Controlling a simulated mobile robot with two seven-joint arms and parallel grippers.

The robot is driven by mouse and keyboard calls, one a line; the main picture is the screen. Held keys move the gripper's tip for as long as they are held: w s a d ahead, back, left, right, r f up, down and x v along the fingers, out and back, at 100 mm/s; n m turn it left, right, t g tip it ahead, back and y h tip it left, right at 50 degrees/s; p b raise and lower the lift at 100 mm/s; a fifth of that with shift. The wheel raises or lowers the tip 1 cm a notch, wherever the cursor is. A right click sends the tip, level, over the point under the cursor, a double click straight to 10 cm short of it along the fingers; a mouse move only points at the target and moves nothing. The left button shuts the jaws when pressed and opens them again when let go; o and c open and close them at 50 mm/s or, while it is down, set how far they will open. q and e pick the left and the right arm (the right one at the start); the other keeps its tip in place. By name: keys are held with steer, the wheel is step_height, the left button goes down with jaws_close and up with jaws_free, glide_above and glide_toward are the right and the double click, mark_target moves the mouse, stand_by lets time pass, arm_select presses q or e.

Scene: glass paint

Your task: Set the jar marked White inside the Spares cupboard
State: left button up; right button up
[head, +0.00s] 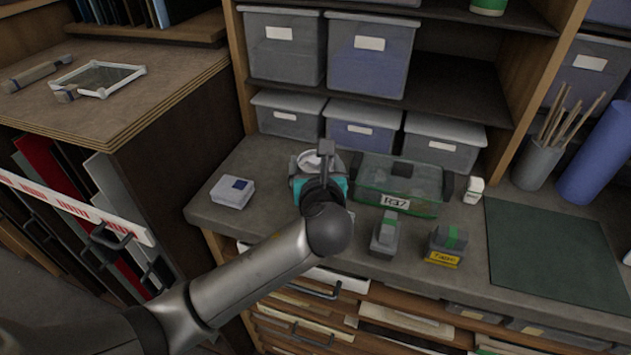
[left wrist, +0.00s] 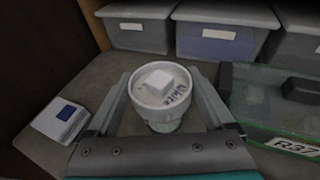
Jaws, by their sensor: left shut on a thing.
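The jar marked White (left wrist: 159,92) is a pale round pot with a square knob on its lid and dark lettering on it. It sits upright between the fingers of my left gripper (head: 318,168), which is shut on it. In the head view only a little of the jar's pale lid (head: 309,158) shows; the gripper hides the rest. The jar is over the back of the grey counter; I cannot tell whether it touches it. No cupboard with a readable Spares label is in view. My right gripper is not in view.
A green clear-sided box marked R37 (head: 398,188) stands just right of the gripper. A small white box (head: 232,191) lies to the left. Grey bins (head: 290,115) stand behind. Two small blocks, one labelled yellow (head: 445,246), and a green mat (head: 548,245) are to the right.

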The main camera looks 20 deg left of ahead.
arm_select(q)
jaws_close()
stand_by(0.5)
